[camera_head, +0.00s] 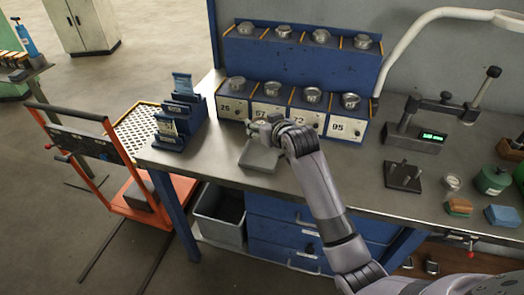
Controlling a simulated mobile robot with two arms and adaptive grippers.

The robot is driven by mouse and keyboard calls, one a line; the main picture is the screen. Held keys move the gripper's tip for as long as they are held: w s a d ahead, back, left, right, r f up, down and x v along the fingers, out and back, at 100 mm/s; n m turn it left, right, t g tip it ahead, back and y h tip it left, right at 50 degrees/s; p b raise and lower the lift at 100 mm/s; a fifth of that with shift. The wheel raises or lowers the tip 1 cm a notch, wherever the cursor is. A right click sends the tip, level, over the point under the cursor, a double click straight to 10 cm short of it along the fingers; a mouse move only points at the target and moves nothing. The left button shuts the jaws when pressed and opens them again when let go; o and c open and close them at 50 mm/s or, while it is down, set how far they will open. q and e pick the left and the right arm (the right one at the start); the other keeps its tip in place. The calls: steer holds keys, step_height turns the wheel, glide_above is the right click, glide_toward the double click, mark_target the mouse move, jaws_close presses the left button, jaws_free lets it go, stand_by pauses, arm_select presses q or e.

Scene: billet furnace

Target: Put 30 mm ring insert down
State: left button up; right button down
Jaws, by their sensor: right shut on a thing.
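My right gripper (262,128) reaches in from the lower right over the workbench (225,165). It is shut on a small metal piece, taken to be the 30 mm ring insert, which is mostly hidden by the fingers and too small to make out. The gripper is just above or at the back edge of a flat grey block (258,157) on the bench; I cannot tell whether they touch. Behind it stands a blue two-tier rack (300,72) with round metal pieces on top and number labels on its lower front. My left gripper is not in view.
A blue stepped holder (178,118) stands at the bench's left end. To the right are a grey stand with a green display (420,138), a dark pegged block (403,177) and a green container (492,180). An orange cart (150,200) stands left of the bench.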

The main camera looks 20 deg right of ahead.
mark_target(262, 159)
step_height(262, 159, down, 10)
steer(key=shift+f, duration=0.25)
stand_by(0.4)
steer(key=c, duration=1.2)
jaws_free()
steer(key=shift+f, duration=0.25)
steer(key=shift+o, duration=1.1)
steer(key=shift+r, duration=0.15)
steer(key=v, duration=1.2)
steer(key=shift+a, duration=0.1)
